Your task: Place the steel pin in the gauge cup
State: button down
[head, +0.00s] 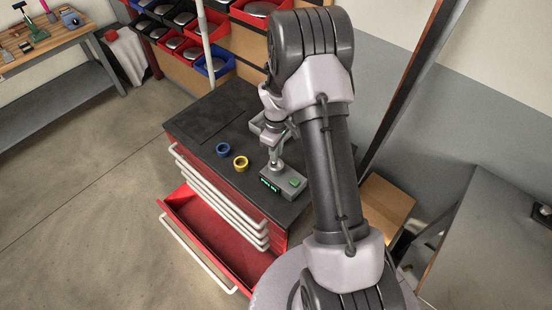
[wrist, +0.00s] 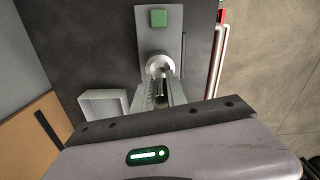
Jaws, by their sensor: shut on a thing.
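My gripper (wrist: 162,92) is shut on the steel pin (wrist: 162,86), a small shiny piece between the fingers. The pale round gauge cup (wrist: 159,63) sits on the grey gauge (wrist: 157,40), right at my fingertips in the wrist view. In the head view my gripper (head: 274,146) points down over the gauge (head: 283,181), which has a lit green display and a green button. The fingers hide part of the cup and pin, so I cannot tell whether the pin's lower end is inside the cup.
A blue ring (head: 223,149) and a yellow ring (head: 240,163) stand on the black cabinet top (head: 210,125), left of the gauge. A red drawer (head: 215,235) hangs open below. A small grey tray (wrist: 104,104) lies beside the gauge. The back left of the top is clear.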

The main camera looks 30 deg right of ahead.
jog(key=shift+f+b, duration=0.45)
jog(key=shift+f, duration=1.1)
jog(key=shift+f, duration=0.25)
jog(key=c, duration=1.3)
grip_release()
jog(key=shift+r, duration=0.1)
jog(key=shift+c, duration=0.2)
